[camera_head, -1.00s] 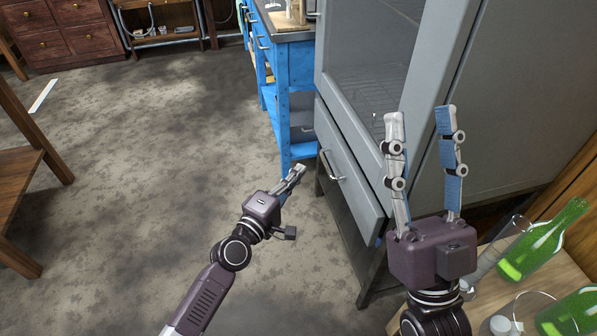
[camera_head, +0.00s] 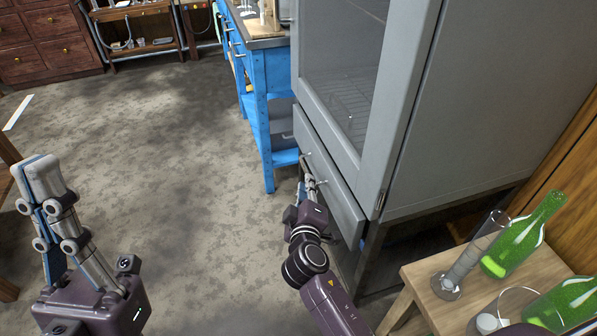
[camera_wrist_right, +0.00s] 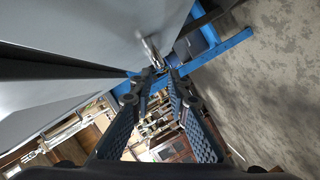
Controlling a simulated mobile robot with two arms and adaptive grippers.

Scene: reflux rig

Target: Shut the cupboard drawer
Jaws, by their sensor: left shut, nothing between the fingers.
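The grey cupboard's lower drawer (camera_head: 330,185) shows in the head view below the glazed door. How far it stands out is hard to tell. My right gripper (camera_head: 307,165) is at the drawer's front, by its metal handle, which it partly hides. In the right wrist view, the handle (camera_wrist_right: 152,53) shows just beyond the right gripper's fingertips (camera_wrist_right: 157,76). These look apart, and contact with the handle is unclear. My left gripper (camera_head: 42,168) is shut and empty, its fingers pointing up over the floor, far left of the cupboard.
A blue workbench (camera_head: 264,85) stands just beyond the cupboard (camera_head: 465,120). A wooden stool (camera_head: 415,283) at the lower right bears glassware and green bottles (camera_head: 525,235). Wooden drawers (camera_head: 45,45) stand at the back left. The floor between is clear.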

